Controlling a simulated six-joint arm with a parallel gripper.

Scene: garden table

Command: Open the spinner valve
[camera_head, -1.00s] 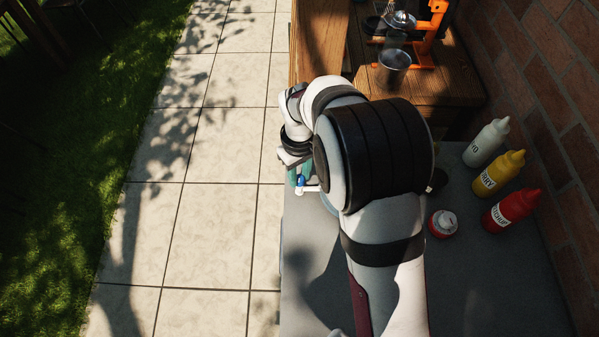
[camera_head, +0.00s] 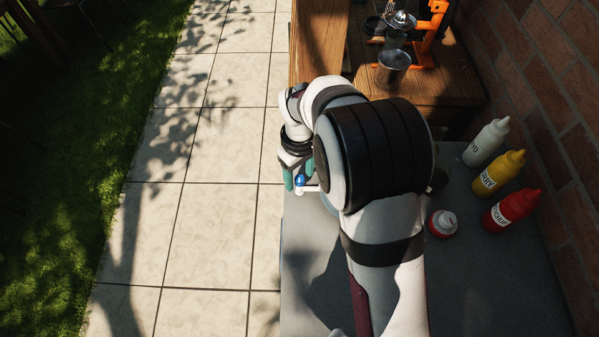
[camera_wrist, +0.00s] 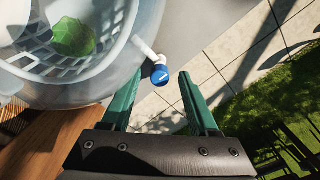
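The spinner, a clear bowl (camera_wrist: 152,25) with a white slotted basket (camera_wrist: 122,28) and a green leaf (camera_wrist: 72,37) inside, fills the upper left of the wrist view. Its valve is a white spout (camera_wrist: 143,47) with a blue knob (camera_wrist: 160,74) at the end. My gripper (camera_wrist: 157,77) is open, its two green fingers apart. In the wrist view the knob appears between the fingertips, with visible gaps; contact cannot be told. In the head view my gripper (camera_head: 299,172) is beside the blue knob (camera_head: 300,181), and my arm hides most of the spinner.
The grey counter (camera_head: 480,275) holds a red-and-white container (camera_head: 443,224) and white (camera_head: 486,142), yellow (camera_head: 498,173) and red (camera_head: 511,210) bottles at right. A brick wall (camera_head: 570,120) stands beyond them. Paving (camera_head: 205,235) lies left.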

